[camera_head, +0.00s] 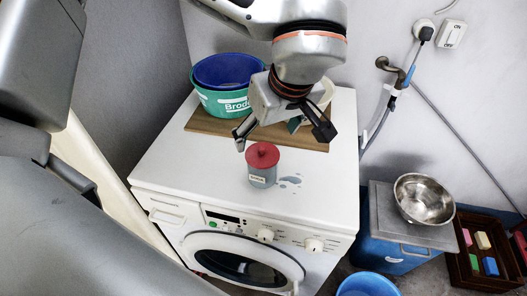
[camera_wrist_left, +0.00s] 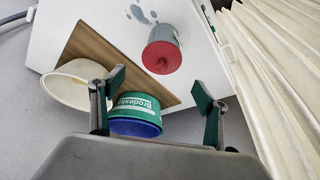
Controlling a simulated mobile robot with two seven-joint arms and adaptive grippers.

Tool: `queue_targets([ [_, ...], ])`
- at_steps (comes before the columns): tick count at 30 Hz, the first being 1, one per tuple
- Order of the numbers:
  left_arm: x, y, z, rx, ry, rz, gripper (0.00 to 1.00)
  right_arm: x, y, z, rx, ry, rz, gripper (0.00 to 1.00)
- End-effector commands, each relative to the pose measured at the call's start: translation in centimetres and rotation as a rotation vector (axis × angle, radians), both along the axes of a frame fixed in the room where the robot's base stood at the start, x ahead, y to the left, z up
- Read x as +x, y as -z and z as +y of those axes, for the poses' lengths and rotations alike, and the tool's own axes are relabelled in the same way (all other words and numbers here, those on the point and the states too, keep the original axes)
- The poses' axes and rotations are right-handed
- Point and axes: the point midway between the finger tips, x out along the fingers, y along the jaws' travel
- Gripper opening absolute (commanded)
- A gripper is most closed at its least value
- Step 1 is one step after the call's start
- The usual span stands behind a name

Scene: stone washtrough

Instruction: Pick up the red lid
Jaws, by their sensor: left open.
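The red lid (camera_head: 262,154) sits on top of a small grey labelled jar (camera_head: 262,176), which stands upright on the white washing machine (camera_head: 190,150). My left gripper (camera_head: 282,137) is open and empty, above and just behind the lid, its fingers spread apart. In the left wrist view the lid (camera_wrist_left: 161,57) lies beyond the open fingers (camera_wrist_left: 160,90), roughly between them and apart from both. The jar (camera_wrist_left: 165,34) shows behind it there. My right gripper is not in view.
A green tub (camera_head: 222,103) with a blue basin (camera_head: 228,70) and a cream bowl (camera_wrist_left: 75,85) stand on a wooden board (camera_head: 205,124) behind the jar. Water spots lie right of the jar. A steel bowl (camera_head: 424,199), a crate (camera_head: 463,268) and a blue bucket (camera_head: 367,285) are lower right.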

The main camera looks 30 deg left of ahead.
Motion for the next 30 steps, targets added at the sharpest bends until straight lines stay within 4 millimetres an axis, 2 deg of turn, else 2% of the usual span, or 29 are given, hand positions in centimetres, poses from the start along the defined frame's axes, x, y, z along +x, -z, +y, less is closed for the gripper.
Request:
queue_targets([
  [13,0.7,5.3,1.2,-0.004,-0.001,0.003,0.75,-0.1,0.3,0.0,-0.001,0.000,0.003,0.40],
  [23,0.9,6.0,1.5,-0.003,0.000,0.001,0.75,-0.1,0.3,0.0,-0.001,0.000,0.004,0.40],
  [27,0.9,6.0,1.5,-0.004,0.000,0.002,0.41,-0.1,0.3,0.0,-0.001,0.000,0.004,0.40],
  [30,0.9,6.0,1.5,-0.004,0.000,0.002,0.40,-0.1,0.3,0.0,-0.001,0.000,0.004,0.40],
])
